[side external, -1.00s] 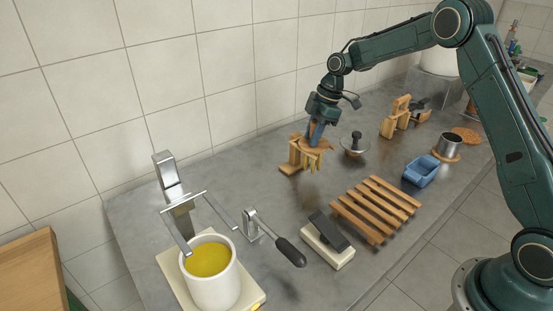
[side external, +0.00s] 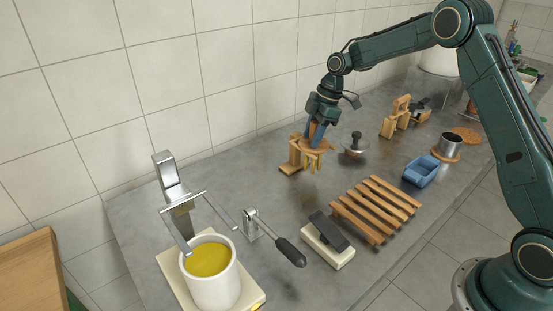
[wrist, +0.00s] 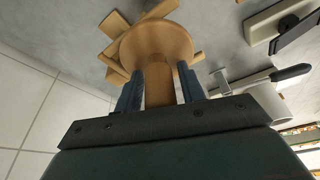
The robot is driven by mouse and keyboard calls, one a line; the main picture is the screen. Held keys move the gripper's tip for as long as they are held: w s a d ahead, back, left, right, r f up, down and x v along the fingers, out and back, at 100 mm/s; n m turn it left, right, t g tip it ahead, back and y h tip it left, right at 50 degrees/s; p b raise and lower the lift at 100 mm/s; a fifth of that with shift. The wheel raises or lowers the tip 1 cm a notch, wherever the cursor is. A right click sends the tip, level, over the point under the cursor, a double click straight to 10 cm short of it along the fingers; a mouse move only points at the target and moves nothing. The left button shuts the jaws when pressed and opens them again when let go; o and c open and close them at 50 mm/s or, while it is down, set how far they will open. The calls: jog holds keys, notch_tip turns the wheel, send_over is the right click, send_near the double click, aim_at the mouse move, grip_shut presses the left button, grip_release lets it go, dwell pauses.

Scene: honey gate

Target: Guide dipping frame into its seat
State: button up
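The dipping frame (side external: 318,145) is a round wooden disc with an upright post and several yellow candle-like rods hanging below it. It is at the wooden stand (side external: 291,161) near the wall; whether it is fully seated cannot be seen. My gripper (side external: 316,135) points down over the disc, its blue fingers on either side of the post. In the wrist view the disc (wrist: 155,45) shows beyond the fingers, and the post (wrist: 159,88) stands between them. A narrow light gap shows between post and right finger, so the fingers look open around it.
A white pot (side external: 213,284) of yellow liquid stands at front left, below a metal holder (side external: 172,187). A black-handled lever (side external: 287,250), a wooden slatted rack (side external: 376,208), a blue tray (side external: 421,170) and a round weight with a knob (side external: 354,147) occupy the counter.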

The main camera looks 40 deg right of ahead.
aim_at(317, 122)
jog(key=shift+v, duration=1.75)
jog(key=shift+o, duration=0.4)
jog(key=o, duration=0.5)
jog(key=o, duration=0.8)
jog(key=shift+c, duration=0.2)
